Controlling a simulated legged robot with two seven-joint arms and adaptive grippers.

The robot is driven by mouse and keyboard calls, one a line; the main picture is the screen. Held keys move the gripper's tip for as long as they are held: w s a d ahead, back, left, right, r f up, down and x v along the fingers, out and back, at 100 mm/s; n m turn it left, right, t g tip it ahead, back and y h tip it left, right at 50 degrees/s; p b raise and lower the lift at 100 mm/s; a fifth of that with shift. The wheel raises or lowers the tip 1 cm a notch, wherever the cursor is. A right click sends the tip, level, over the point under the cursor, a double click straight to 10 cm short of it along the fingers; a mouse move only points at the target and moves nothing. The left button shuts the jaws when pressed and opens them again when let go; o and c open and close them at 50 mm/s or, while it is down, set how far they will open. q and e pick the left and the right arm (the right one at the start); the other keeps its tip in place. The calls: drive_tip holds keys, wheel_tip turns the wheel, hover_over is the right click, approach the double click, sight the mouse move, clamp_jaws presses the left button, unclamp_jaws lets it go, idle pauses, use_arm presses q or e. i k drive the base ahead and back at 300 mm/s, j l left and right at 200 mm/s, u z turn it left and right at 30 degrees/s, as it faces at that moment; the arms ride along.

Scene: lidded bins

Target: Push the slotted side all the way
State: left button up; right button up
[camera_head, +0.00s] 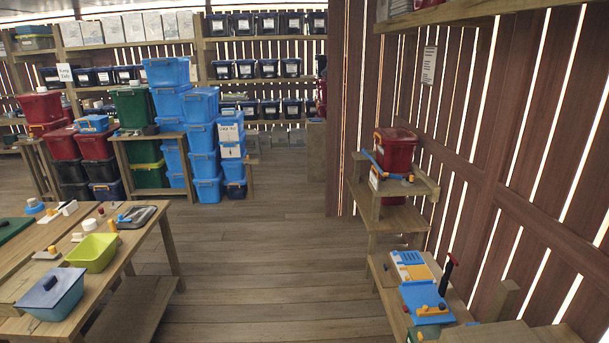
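Neither of my grippers shows in the head view. A small blue and pale flat piece with what look like slots or stripes (411,266) lies on the low wooden bench at right. I cannot tell whether it is the slotted side. In front of it on the same bench is a blue box (425,301) with an orange handle-like part (432,310). A dark upright handle with a red part (447,274) stands beside the box. Nothing is seen touching these things.
A red bin (395,149) stands on a wooden stand at right. A wooden table (120,250) at left holds a lime tub (92,252), a blue lidded tub (51,294) and small parts. Stacked blue bins (203,135) stand behind. The plank floor (270,260) between is clear.

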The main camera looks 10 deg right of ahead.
sight(409, 258)
drive_tip(key=i+z, duration=0.1)
drive_tip(key=i, duration=0.65)
drive_tip(key=i+j+z, duration=0.1)
drive_tip(key=i, duration=0.6)
drive_tip(key=i+j+z, duration=0.1)
drive_tip(key=i, duration=0.65)
drive_tip(key=i+z, duration=0.1)
drive_tip(key=i, duration=1.8)
